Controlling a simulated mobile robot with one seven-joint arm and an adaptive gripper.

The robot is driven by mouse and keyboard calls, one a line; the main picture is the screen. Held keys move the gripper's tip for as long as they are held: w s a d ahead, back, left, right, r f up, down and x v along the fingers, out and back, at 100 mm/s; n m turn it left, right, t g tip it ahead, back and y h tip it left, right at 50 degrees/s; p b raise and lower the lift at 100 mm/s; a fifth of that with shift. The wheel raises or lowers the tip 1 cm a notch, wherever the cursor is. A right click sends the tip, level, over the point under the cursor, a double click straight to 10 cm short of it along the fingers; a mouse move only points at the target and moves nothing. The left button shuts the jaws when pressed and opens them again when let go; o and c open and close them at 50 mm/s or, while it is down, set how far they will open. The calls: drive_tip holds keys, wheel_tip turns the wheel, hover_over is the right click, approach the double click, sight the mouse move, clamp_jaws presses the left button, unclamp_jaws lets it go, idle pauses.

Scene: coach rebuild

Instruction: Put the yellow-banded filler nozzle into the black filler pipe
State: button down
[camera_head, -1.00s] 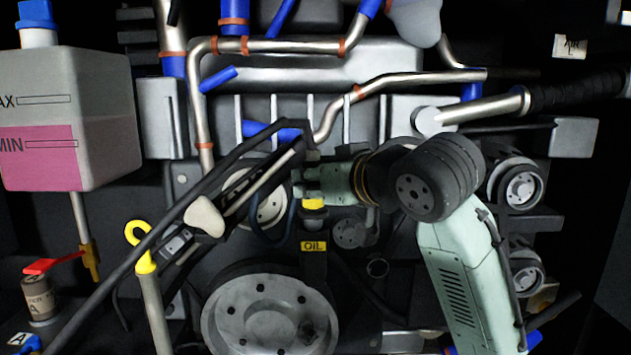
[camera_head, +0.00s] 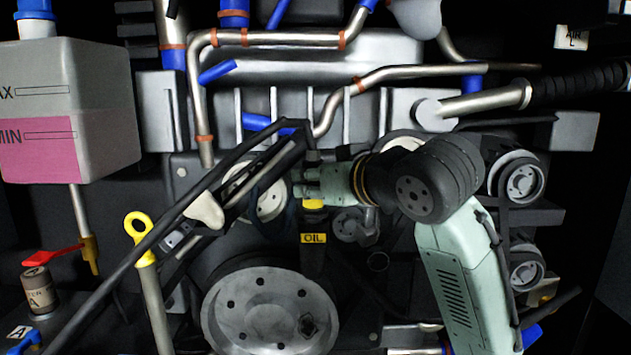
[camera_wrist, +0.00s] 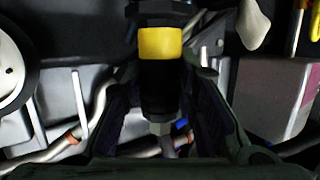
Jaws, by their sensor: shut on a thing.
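My gripper (camera_head: 306,183) is shut on the filler nozzle, which has a yellow band (camera_head: 314,204) showing just below the fingers. The band is close above the pipe's mouth. I cannot tell whether the nozzle's tip is inside, as the mouth is hidden.
A large grey pulley (camera_head: 270,308) is below. Metal pipes (camera_head: 270,38) run above. A pink-filled tank (camera_head: 70,130) and yellow-ringed dipstick (camera_head: 138,228) are left.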

drive_tip(key=shift+f+b, duration=0.4)
drive_tip(key=shift+f, duration=0.2)
drive_tip(key=c, duration=1.2)
unclamp_jaws()
drive_tip(key=o, duration=0.4)
drive_tip(key=p+v, duration=0.2)
drive_tip(key=v, duration=0.6)
